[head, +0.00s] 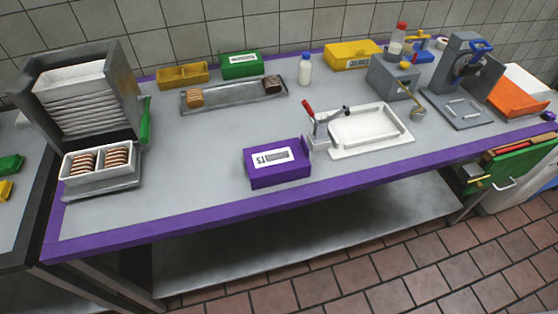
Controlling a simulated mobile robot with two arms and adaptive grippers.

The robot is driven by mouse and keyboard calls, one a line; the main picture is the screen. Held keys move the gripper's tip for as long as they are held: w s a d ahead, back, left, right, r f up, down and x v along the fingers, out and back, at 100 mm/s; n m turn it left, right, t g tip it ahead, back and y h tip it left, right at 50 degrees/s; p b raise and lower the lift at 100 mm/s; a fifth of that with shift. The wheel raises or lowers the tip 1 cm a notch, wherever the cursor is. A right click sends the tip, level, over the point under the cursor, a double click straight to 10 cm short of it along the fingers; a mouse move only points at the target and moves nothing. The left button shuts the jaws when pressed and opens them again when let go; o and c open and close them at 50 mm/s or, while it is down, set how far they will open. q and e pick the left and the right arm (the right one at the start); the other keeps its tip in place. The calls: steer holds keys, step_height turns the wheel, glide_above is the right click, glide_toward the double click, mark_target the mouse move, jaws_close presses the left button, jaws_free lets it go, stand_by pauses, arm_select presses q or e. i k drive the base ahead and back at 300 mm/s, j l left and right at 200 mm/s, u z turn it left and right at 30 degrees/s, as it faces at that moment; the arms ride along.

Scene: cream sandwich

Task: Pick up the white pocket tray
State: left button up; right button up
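Several white trays (97,105) lie stacked in a dark metal dispenser (122,75) at the left end of the table. Below its mouth, a white two-pocket tray (101,174) holds brown round slices in both pockets and sits on a grey metal base (105,191). A wide white shallow tray (375,127) with a raised rim lies empty right of the table's middle. A clamp-like tool with a red handle (309,108) stands at its left edge. I cannot tell which of these is called the pocket tray. Neither gripper is in view.
A purple box (277,165) stands near the purple front edge. A metal tray (235,95) with biscuits, a yellow bin (182,75), a green box (240,65) and a white bottle (305,70) are behind. A grey press (463,75) stands right. The left-middle tabletop (195,150) is clear.

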mark_target(99, 173)
steer(key=u, duration=1.35)
